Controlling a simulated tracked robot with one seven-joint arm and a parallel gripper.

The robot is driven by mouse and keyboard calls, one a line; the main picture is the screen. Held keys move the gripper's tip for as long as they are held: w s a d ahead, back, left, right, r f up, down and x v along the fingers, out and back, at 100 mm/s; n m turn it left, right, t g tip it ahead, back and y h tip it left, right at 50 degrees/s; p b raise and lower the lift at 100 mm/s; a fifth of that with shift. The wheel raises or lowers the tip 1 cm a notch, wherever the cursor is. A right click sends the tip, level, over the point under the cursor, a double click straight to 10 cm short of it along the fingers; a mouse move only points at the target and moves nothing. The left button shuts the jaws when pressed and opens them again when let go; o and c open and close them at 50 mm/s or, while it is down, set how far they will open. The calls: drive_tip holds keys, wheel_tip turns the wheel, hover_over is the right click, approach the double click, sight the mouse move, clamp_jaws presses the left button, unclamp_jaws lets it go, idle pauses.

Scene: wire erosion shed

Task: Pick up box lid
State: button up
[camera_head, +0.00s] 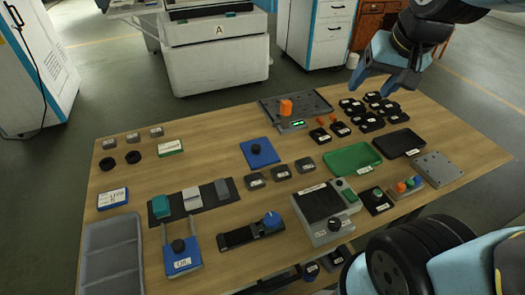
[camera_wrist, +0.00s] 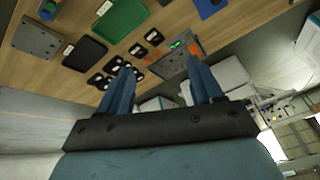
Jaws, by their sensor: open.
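No part is clearly marked as the box lid. A flat blue square with a dark round knob (camera_head: 259,152) lies on the table's middle and looks most like a lid. Part of this blue square shows at the top edge of the wrist view (camera_wrist: 209,8). Another blue piece with a dark knob and a label (camera_head: 182,258) lies near the front left. My gripper (camera_head: 383,86) is open and empty above the far right edge of the table, well apart from both. Its two blue fingers also show in the wrist view (camera_wrist: 160,72).
The wooden table (camera_head: 165,178) also holds a green tray (camera_head: 352,158), a black tray (camera_head: 399,143), a grey bin (camera_head: 112,258) and a dark plate with an orange block (camera_head: 285,106). Several black pieces (camera_head: 372,122) lie below my gripper. White machines stand behind.

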drive_tip(key=w+a+f, duration=0.4)
drive_tip(key=a, duration=0.1)
drive_tip(key=h, duration=0.2)
approach(256, 147)
drive_tip(key=shift+s+d+x, duration=0.1)
drive_tip(key=shift+d+x, duration=0.05)
drive_tip(key=shift+x, duration=0.75)
drive_tip(key=shift+s+d+x, duration=0.1)
drive_tip(key=shift+x, duration=0.85)
drive_tip(key=shift+a+x, duration=0.15)
drive_tip(key=shift+x, duration=1.25)
drive_tip(key=shift+a+x, duration=0.15)
drive_tip(key=shift+x, duration=1.25)
drive_tip(key=shift+w, duration=0.15)
drive_tip(key=shift+c, duration=0.3)
drive_tip(key=c, duration=1.1)
drive_tip(key=shift+r, duration=0.15)
